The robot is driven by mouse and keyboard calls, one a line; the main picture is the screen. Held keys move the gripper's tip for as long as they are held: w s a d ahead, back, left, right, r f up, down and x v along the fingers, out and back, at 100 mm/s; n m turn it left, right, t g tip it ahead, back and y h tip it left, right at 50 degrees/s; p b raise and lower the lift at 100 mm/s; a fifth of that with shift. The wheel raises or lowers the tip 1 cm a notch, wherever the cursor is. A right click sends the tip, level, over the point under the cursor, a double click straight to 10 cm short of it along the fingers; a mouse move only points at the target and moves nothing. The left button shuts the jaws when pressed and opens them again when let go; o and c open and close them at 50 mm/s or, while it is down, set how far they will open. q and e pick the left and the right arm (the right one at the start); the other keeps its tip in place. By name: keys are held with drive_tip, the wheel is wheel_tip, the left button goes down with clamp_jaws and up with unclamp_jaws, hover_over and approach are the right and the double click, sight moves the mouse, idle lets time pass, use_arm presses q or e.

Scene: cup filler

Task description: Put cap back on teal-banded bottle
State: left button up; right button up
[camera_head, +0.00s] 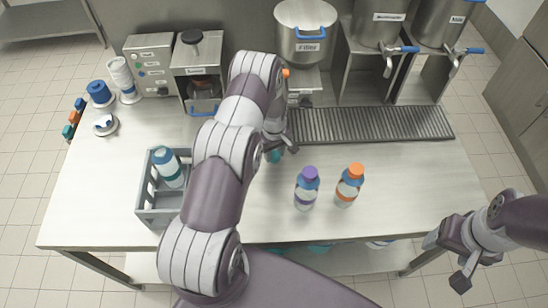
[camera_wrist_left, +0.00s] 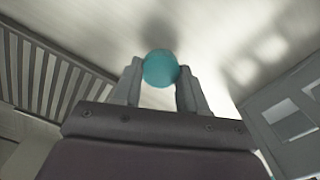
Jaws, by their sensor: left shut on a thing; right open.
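My left gripper (camera_head: 277,146) is above the middle of the table, shut on a round teal cap (camera_wrist_left: 160,68). The cap also shows, partly hidden, below the fingers in the head view (camera_head: 275,157). A bottle with teal near its top (camera_head: 168,169) stands in the grey crate (camera_head: 150,211), left of my left arm. I cannot tell clearly whether its mouth is bare. The crate's right part is hidden by my arm. My right gripper (camera_head: 448,262) is open and empty beyond the table's front right edge.
A purple-capped bottle (camera_head: 307,188) and an orange-capped bottle (camera_head: 349,185) stand right of my left arm. A drain grate (camera_head: 370,124) and steel dispensers (camera_head: 306,31) line the back. The table's right side is clear.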

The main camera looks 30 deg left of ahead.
sight(274, 155)
use_arm(q)
wheel_tip(274, 155, up, 6)
drive_tip(key=shift+r+b, duration=0.1)
drive_tip(key=shift+b, duration=0.8)
drive_tip(key=shift+r, duration=0.6)
